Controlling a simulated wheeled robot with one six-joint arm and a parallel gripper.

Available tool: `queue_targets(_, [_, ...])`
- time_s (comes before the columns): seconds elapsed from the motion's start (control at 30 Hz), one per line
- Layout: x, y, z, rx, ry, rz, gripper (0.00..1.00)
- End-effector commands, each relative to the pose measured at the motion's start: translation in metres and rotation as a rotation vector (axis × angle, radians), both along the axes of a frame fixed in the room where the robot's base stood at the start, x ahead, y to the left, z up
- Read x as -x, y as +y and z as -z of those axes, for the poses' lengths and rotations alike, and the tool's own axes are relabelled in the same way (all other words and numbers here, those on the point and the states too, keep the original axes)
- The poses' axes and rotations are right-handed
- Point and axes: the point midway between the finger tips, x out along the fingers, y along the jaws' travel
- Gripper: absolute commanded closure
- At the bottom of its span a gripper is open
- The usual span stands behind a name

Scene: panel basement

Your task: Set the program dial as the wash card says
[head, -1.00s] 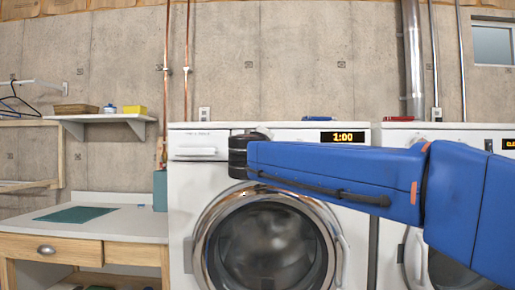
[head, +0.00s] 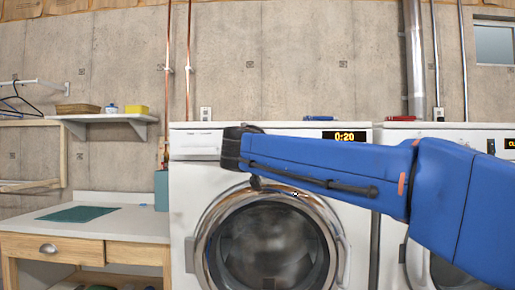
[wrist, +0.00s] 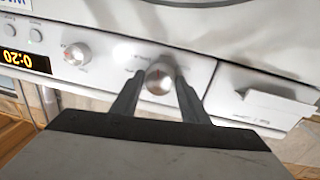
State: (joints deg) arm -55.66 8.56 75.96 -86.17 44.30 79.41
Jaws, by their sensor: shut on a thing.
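In the wrist view, the upside-down panel shows the same display (wrist: 22,61). In the head view my arm hides both dials. I cannot make out a wash card.
The detergent drawer (wrist: 262,98) is beside the held dial. A second white machine (head: 393,215) stands at the right. At the left are a workbench (head: 130,225) with a green mat (head: 78,214) and a wall shelf (head: 105,118).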

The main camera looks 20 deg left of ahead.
Motion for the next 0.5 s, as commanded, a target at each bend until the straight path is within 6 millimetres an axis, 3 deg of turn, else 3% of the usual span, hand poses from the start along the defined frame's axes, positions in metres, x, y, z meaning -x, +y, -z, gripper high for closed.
queue_targets(0.5, [-0.0001, 0.0016, 0.0014, -0.236, 0.071, 0.000, 0.82])
